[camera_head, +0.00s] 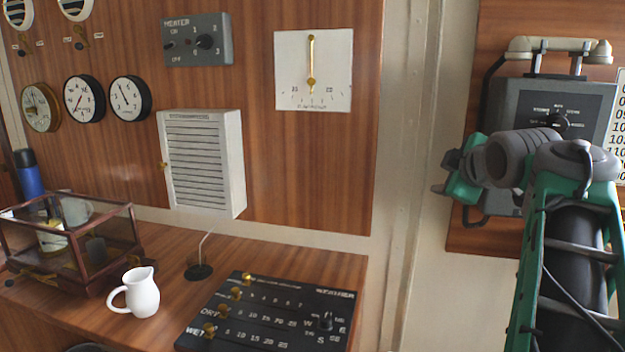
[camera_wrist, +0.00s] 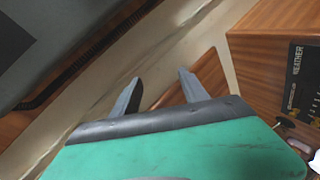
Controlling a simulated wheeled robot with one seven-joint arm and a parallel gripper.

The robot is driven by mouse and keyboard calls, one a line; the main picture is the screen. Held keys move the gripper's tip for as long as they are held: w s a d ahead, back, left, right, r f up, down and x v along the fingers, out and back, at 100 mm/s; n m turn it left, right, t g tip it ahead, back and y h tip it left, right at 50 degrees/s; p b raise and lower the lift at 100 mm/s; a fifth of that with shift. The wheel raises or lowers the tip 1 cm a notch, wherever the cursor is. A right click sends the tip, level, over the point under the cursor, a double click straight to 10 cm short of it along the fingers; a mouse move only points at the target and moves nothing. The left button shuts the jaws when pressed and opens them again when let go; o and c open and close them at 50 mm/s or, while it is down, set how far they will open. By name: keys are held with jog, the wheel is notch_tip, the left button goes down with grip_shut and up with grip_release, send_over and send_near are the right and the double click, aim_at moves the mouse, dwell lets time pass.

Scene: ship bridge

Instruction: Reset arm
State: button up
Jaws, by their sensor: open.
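My arm, green and grey, is raised at the right of the head view, in front of the wall telephone. My gripper shows in the wrist view (camera_wrist: 160,88) with its two grey fingers apart and nothing between them. Beyond the fingers are a pale wall strip and a wood edge. In the head view the fingers are hard to make out at the left end of the arm's folded wrist.
A wooden counter (camera_head: 265,252) holds a white jug (camera_head: 141,292), a glass-sided case (camera_head: 95,262) and a black weather panel (camera_head: 262,330). A grey wall telephone (camera_head: 545,98) is behind my arm. Gauges and a white louvred box (camera_head: 203,160) are on the wall.

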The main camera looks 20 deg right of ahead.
jog(key=s+a+f+m+g+y+p, duration=0.1)
jog(key=a+f+m+g+y+p, duration=0.15)
jog(key=a+f, duration=0.55)
jog(key=s+a+f+m+g+y+p, duration=0.1)
jog(key=a+f+m+g+p, duration=0.25)
jog(key=a, duration=0.75)
jog(key=s+a+f+m+g+p, duration=0.1)
jog(key=s+a+f, duration=0.2)
jog(key=s+f, duration=0.1)
jog(key=s+a+f+m+g+p, duration=0.1)
jog(key=s+a+f+p, duration=0.1)
jog(key=s+a+f, duration=0.1)
jog(key=s+a+f+m+g+p, duration=0.1)
jog(key=s+a+f+p, duration=0.1)
jog(key=s+f, duration=0.3)
jog(key=shift+s+a+f+g+y, duration=0.15)
jog(key=shift+s+a+f+y, duration=0.05)
jog(key=shift+s+a, duration=0.3)
jog(key=shift+s+a+f+g+y, duration=0.15)
jog(key=shift+s+a, duration=0.2)
jog(key=shift+s, duration=0.2)
